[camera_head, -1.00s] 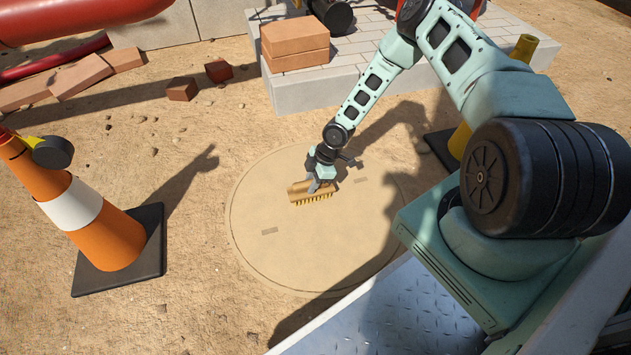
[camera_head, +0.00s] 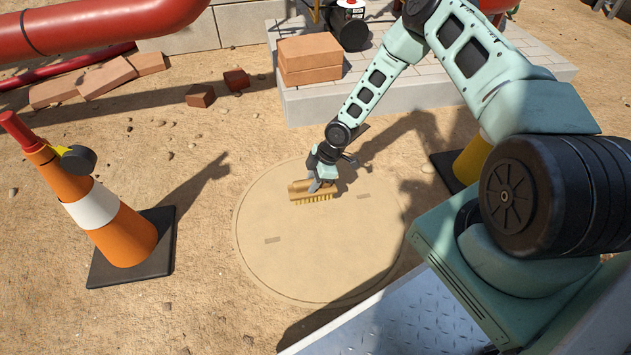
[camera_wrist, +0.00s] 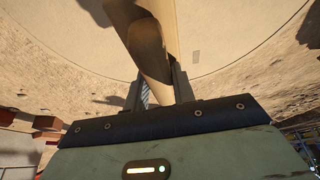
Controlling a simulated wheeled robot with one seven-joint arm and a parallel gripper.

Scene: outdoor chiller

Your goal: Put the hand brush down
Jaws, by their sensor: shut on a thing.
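The hand brush (camera_head: 301,191) has a tan wooden body with yellow bristles pointing down. It shows at the upper part of the round sandy cover (camera_head: 300,262) in the head view. My gripper (camera_head: 318,184) is shut on the brush from above. In the wrist view the tan brush (camera_wrist: 150,45) runs up between the fingers of my gripper (camera_wrist: 160,88). I cannot tell whether the bristles touch the cover.
An orange and white cone (camera_head: 118,225) on a black base stands at the left. Stacked bricks (camera_head: 310,60) sit on a pale paved slab (camera_head: 375,97) behind. Loose bricks (camera_head: 95,80) and red pipes (camera_head: 110,25) lie at the back left. The cover's lower part is clear.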

